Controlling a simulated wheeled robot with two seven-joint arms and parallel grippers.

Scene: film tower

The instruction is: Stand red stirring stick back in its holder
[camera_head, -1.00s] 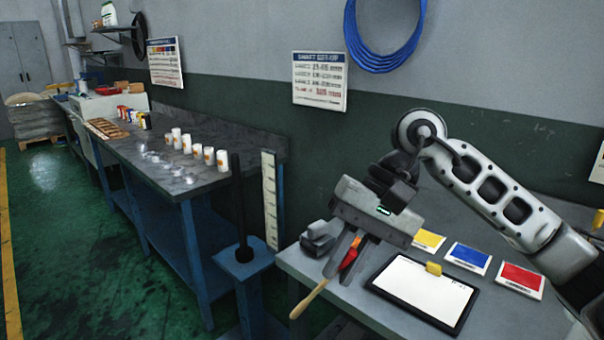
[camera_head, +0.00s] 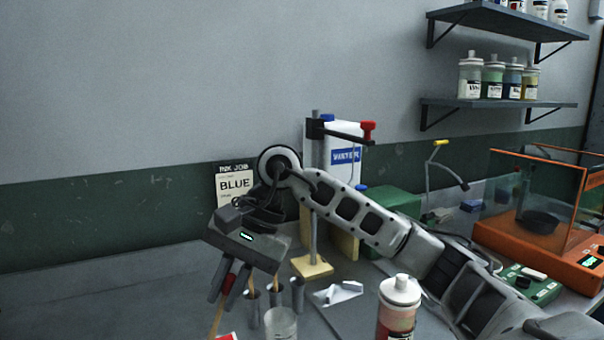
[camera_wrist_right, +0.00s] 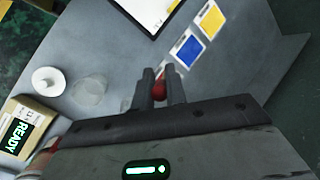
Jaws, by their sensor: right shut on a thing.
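My right gripper (camera_head: 223,295) is shut on the red stirring stick (camera_head: 216,320), which has a red part between the fingers and a pale wooden shaft slanting down. The red part also shows between the fingers (camera_wrist_right: 159,70) in the right wrist view as a red tip (camera_wrist_right: 159,90). Just right of the gripper in the head view stands the holder, a set of grey tubes (camera_head: 298,295). Wooden sticks show at the left and middle tubes; the gripper partly hides them. The held stick is left of the tubes, apart from them. My left gripper is not in view.
A clear cup (camera_head: 281,325) stands in front of the tubes, and a capped bottle (camera_head: 397,310) to its right. A clamp stand (camera_head: 313,268) rises behind. The bench left of the gripper is clear.

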